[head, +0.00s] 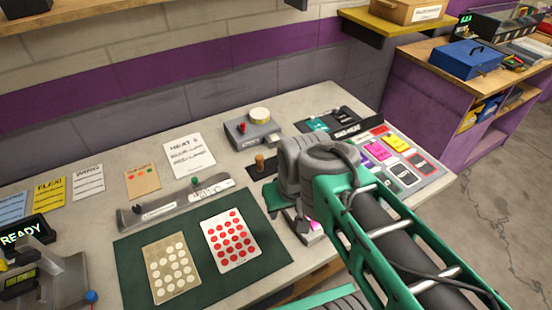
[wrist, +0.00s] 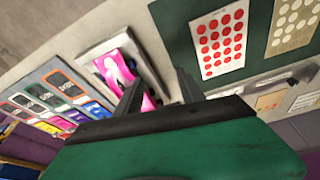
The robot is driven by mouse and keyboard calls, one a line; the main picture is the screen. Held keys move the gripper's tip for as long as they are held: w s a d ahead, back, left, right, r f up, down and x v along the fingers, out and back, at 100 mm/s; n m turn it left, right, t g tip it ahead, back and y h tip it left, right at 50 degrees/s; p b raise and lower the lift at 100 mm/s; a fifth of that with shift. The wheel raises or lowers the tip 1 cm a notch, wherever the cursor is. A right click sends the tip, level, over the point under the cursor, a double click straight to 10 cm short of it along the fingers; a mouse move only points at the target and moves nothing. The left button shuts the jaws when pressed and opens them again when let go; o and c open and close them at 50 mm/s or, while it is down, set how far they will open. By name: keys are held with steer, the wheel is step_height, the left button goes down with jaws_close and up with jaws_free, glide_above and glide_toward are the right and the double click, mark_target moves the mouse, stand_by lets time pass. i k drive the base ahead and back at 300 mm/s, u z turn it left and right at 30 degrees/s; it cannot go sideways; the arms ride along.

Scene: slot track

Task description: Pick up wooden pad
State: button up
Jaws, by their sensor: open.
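I cannot make out for certain which thing is the wooden pad. A small wooden-topped knob (head: 260,160) stands on a dark base, just left of my arm in the head view. My gripper (wrist: 158,82) is open, with its two dark fingers apart in the wrist view. Part of the tray is hidden behind the fingers. In the head view my wrist hides most of that spot.
A green mat (head: 130,262) holds a red-dotted card (head: 231,241) and a cream-dotted card (head: 171,268). A grey device (head: 252,130) stands behind. A board of coloured cards (head: 400,165) lies at the right. A blue toolbox (head: 468,62) sits on a far bench.

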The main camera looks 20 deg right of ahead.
mark_target(260, 160)
steer(key=u, duration=0.05)
steer(key=k, duration=0.5)
steer(key=u, duration=4.25)
steer(key=k, duration=1.1)
steer(key=z, duration=1.3)
steer(key=i, duration=0.5)
steer(key=z, duration=0.05)
